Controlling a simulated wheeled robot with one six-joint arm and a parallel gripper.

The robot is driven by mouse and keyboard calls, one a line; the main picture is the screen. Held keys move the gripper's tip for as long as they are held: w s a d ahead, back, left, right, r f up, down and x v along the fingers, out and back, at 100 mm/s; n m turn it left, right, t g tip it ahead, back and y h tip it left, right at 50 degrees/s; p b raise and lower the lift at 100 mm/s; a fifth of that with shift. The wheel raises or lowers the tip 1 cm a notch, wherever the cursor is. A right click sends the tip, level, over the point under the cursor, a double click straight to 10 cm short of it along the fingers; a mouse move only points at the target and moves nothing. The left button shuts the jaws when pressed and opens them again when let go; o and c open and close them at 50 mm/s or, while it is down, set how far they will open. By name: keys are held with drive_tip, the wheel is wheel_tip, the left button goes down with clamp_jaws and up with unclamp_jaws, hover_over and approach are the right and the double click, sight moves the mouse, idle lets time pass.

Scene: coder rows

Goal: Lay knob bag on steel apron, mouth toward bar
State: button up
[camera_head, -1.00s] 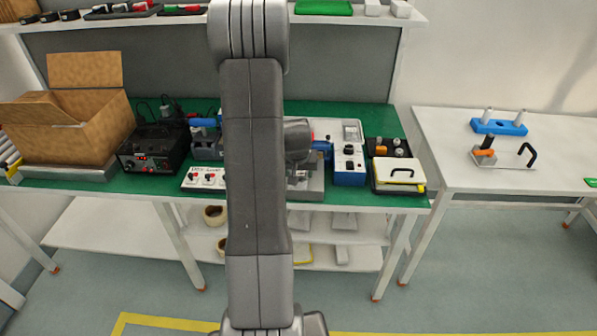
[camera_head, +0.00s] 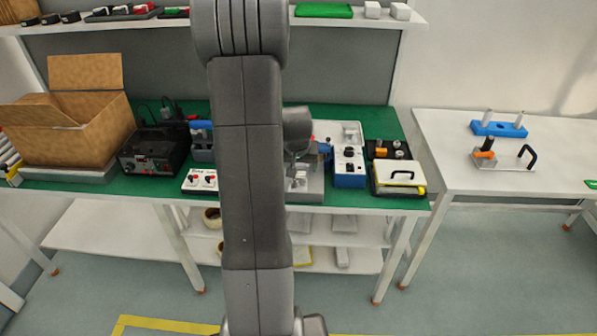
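My arm stands upright across the middle of the view and hides much of the bench behind it. A grey rounded wrist part (camera_head: 298,128) of mine shows to its right, above the bench. My gripper's fingers cannot be made out, nor whether they hold anything. A grey steel plate (camera_head: 314,188), possibly the apron, shows partly at the bench's front edge, right of my arm. Small pale shapes on it are too unclear to name. I cannot pick out the knob bag or the bar for certain.
The green-topped bench (camera_head: 400,207) carries an open cardboard box (camera_head: 70,140), a black power unit (camera_head: 152,150), a blue-and-white knob box (camera_head: 350,168), a white panel with red and black knobs (camera_head: 199,181) and a cream case (camera_head: 398,174). A white side table (camera_head: 450,175) stands right.

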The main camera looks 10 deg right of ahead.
drive_tip(key=v, duration=0.6)
